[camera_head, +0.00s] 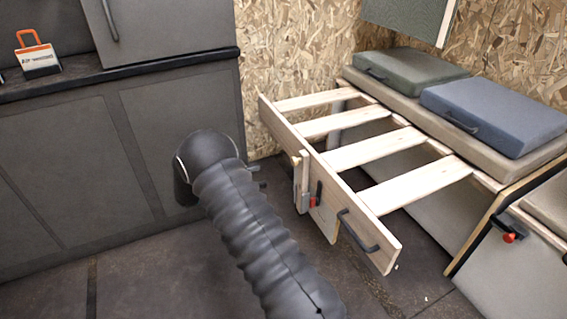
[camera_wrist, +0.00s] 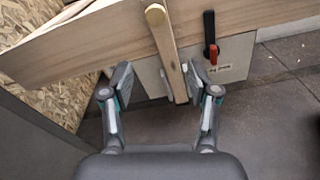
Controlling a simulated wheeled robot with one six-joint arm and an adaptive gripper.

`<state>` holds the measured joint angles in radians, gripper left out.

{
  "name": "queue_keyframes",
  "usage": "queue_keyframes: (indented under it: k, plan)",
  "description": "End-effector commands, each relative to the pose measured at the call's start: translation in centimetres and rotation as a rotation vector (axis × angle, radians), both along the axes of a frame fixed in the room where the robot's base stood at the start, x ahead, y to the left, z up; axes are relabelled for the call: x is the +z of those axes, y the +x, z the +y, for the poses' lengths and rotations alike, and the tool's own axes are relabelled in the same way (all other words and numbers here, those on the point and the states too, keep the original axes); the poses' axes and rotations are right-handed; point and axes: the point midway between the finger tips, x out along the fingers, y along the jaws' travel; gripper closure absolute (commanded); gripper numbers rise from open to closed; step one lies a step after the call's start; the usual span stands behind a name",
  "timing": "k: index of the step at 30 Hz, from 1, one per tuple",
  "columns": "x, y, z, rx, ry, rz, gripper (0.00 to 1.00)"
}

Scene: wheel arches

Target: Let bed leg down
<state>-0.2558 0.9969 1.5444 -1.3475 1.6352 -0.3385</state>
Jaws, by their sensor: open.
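The slatted wooden bed frame (camera_head: 330,190) is pulled out from the bench. A narrow wooden post that looks like the bed leg (camera_head: 303,172) stands upright against its front board. In the wrist view the post (camera_wrist: 168,55) has a rounded top end and runs down between my fingers. My gripper (camera_wrist: 160,78) is open, with one finger on each side of the post; gaps show on both sides. A pale panel (camera_wrist: 232,58) hangs behind it, with a latch with a red knob (camera_wrist: 213,53) to the right. In the head view my arm hides most of my gripper.
Dark cabinets (camera_head: 100,170) with a counter stand at the left, close to my arm. A bench with a green cushion (camera_head: 410,70) and a blue cushion (camera_head: 495,112) is at the right. A black handle (camera_head: 357,232) sticks out of the front board. The dark floor below is clear.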

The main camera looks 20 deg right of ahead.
Motion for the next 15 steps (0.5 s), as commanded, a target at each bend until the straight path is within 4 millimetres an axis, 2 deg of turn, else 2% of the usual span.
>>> queue_keyframes:
  k: [3, 8, 15]
  plan:
    - [1.5, 0.2, -0.2, 0.007, -0.069, 0.027, 0.4]
    - [1.7, 0.0, -1.0, -0.002, -0.077, 0.05, 0.4]
    - [1.7, 0.1, -4.7, -0.002, -0.074, 0.049, 0.4]
